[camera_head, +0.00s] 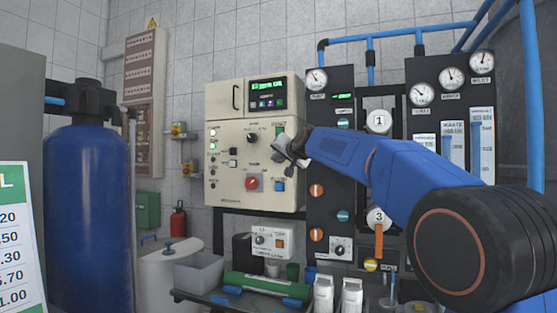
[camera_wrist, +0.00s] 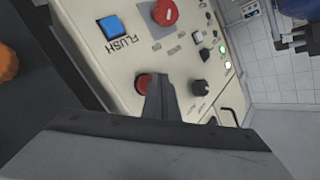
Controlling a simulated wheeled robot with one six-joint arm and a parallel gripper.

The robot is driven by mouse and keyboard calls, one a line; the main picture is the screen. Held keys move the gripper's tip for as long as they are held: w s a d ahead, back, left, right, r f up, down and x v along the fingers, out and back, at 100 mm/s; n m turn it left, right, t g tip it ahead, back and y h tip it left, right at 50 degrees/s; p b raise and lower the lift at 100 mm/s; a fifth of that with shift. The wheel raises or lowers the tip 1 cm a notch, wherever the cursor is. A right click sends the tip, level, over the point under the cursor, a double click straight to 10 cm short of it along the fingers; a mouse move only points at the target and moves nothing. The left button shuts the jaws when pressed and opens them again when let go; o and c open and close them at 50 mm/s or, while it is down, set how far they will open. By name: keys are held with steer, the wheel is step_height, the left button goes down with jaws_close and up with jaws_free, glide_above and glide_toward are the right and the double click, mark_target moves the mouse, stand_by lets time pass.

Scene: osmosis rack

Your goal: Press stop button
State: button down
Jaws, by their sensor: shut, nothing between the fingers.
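The cream control panel (camera_head: 228,165) is on the wall in the head view. A round red button (camera_wrist: 144,83), likely the stop button, shows on the panel in the wrist view; its label is not readable. My gripper (camera_head: 280,152) is at the panel's right side, above the blue button, and hides the red button in the head view. In the wrist view my gripper's shut fingertips (camera_wrist: 160,88) are right beside the red button and partly cover it. I cannot tell whether they touch it. The fingers hold nothing.
A blue FLUSH button (camera_wrist: 112,27) and a large red rotary switch (camera_wrist: 165,12) are close by on the panel. A black knob (camera_wrist: 202,86) is on the other side of my fingers. A black gauge panel (camera_head: 329,130) stands at the right of the control panel.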

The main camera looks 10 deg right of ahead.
steer(key=shift+w+d, duration=0.1)
steer(key=shift+w, duration=0.05)
steer(key=shift+w+d, duration=0.15)
steer(key=shift+w, duration=0.05)
steer(key=shift+w+d, duration=0.25)
steer(key=shift+w, duration=0.1)
stand_by(1.0)
steer(key=shift+s, duration=0.1)
steer(key=shift+s+a, duration=0.5)
steer(key=shift+s, duration=0.1)
stand_by(0.3)
steer(key=s+a, duration=0.1)
steer(key=s, duration=0.1)
steer(key=s+a, duration=0.2)
stand_by(0.6)
stand_by(0.5)
